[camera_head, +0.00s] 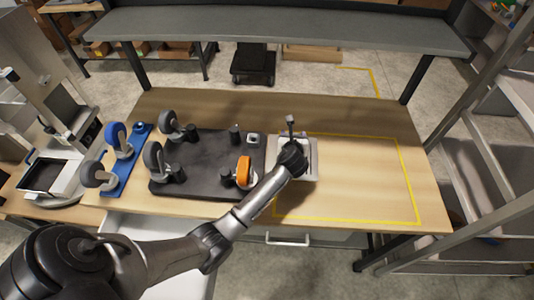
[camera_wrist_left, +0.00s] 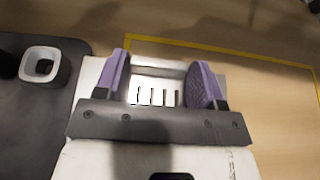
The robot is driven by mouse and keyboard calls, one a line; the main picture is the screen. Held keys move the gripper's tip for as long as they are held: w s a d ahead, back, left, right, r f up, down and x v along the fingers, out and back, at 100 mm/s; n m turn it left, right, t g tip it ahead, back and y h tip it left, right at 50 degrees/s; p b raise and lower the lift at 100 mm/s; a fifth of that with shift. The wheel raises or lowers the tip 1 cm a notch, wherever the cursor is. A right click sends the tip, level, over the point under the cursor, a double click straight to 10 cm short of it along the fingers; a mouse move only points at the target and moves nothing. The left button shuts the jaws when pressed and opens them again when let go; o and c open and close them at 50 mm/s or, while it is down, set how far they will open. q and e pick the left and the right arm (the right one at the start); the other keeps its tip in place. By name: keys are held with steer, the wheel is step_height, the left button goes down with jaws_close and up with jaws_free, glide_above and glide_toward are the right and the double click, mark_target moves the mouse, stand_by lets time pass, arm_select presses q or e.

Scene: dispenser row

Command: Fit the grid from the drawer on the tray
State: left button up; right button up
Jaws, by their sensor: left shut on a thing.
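My left gripper (camera_head: 291,150) is over the table, just right of the dark board. In the left wrist view its purple fingers (camera_wrist_left: 165,88) are shut on a pale slotted piece, the grid (camera_wrist_left: 156,95). A pale grey flat tray (camera_head: 310,168) lies on the table under the gripper and shows at its sides; the arm hides much of it. I cannot tell whether the grid touches the tray. A pale drawer (camera_head: 158,232) stands open under the table's front left; my arm covers part of it. My right gripper is not in view.
Yellow tape outlines free table on the right. A closed drawer handle (camera_head: 288,241) is at the front; a shelf rack (camera_head: 490,165) stands right.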

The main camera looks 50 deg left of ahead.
arm_select(q)
steer(key=f, duration=0.1)
steer(key=a+f+b, duration=0.1)
steer(key=w+a+f, duration=0.1)
steer(key=f, duration=0.1)
steer(key=shift+b, duration=0.35)
steer(key=shift+f+b, duration=0.4)
steer(key=shift+f, duration=1.05)
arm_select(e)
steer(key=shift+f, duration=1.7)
arm_select(q)
steer(key=shift+f, duration=0.2)
steer(key=o, duration=1.1)
steer(key=shift+c, duration=0.2)
steer(key=shift+r, duration=0.2)
steer(key=p+v, duration=0.2)
steer(key=v, duration=0.9)
steer(key=shift+d, duration=0.15)
steer(key=shift+s+d+r+p, duration=0.1)
steer(key=shift+s+d+p, duration=0.15)
steer(key=shift+p, duration=0.05)
steer(key=c, duration=0.9)
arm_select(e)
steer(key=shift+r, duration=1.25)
